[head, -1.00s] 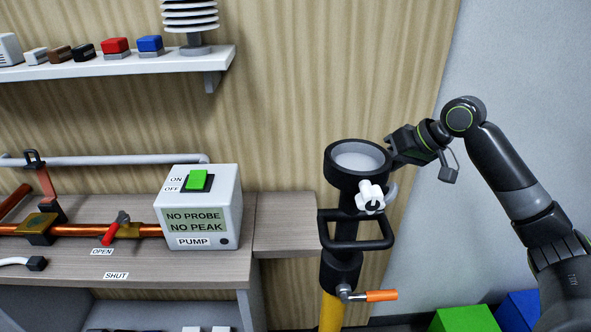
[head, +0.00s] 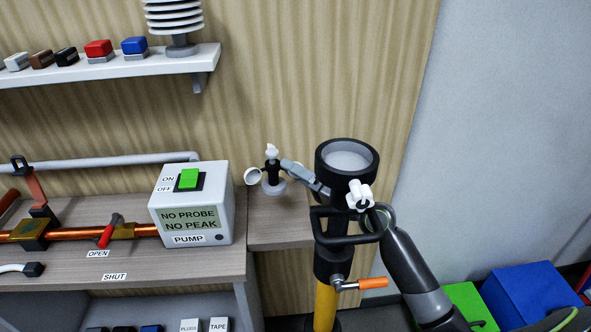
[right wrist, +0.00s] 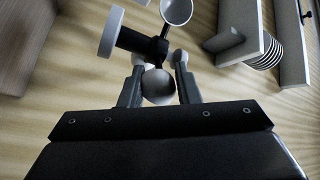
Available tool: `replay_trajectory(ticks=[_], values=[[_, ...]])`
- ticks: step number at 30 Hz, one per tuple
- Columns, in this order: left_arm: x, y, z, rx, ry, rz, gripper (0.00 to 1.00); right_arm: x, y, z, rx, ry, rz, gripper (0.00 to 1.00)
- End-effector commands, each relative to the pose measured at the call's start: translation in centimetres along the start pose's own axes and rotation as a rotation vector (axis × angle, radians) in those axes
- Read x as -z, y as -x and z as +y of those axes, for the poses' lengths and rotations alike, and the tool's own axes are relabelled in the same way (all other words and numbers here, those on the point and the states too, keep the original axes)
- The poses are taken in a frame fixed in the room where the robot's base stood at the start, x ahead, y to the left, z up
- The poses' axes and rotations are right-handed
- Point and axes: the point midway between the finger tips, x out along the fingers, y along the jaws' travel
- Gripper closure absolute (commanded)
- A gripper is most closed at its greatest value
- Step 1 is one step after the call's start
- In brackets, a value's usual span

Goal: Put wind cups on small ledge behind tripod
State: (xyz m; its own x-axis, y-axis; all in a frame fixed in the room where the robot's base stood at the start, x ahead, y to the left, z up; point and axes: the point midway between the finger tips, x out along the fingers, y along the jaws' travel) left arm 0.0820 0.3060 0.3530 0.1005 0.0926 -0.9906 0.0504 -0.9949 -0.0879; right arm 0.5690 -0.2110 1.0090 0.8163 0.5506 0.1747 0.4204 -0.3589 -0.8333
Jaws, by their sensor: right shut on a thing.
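The wind cups (head: 272,168), white cups around a dark hub, show at the small ledge behind the tripod. My right gripper (head: 290,166) reaches past the back of the tripod and is shut on them. In the right wrist view the wind cups (right wrist: 145,41) sit at the fingertips of the gripper (right wrist: 158,80), with one pale rounded cup between the fingers. The small ledge (head: 275,228) is a wood-grain shelf right of the pump box. I cannot tell whether the cups touch it. The tripod (head: 328,262) has a black round head and yellow column. My left gripper is out of view.
The pump box (head: 190,205) stands close left of the ledge, on the bench with copper pipe. The tripod's white knob (head: 360,195), loop handle and orange-tipped lever (head: 372,283) crowd my right arm. A white wall shelf (head: 130,68) is above left. The ledge's front part is bare.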

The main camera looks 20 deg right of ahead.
Motion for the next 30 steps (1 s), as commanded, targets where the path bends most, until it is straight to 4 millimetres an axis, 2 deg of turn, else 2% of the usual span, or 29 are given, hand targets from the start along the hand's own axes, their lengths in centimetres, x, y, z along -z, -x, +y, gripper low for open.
replay_trajectory(ticks=[13,21,30], values=[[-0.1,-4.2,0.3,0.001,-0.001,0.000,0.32,-2.5,0.8,3.9,0.000,-0.001,-0.001,1.00],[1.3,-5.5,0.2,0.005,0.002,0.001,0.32,-3.6,1.2,5.7,0.000,0.000,-0.002,1.00],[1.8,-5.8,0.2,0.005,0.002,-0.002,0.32,-3.9,1.3,6.2,0.000,0.000,-0.002,1.00]])
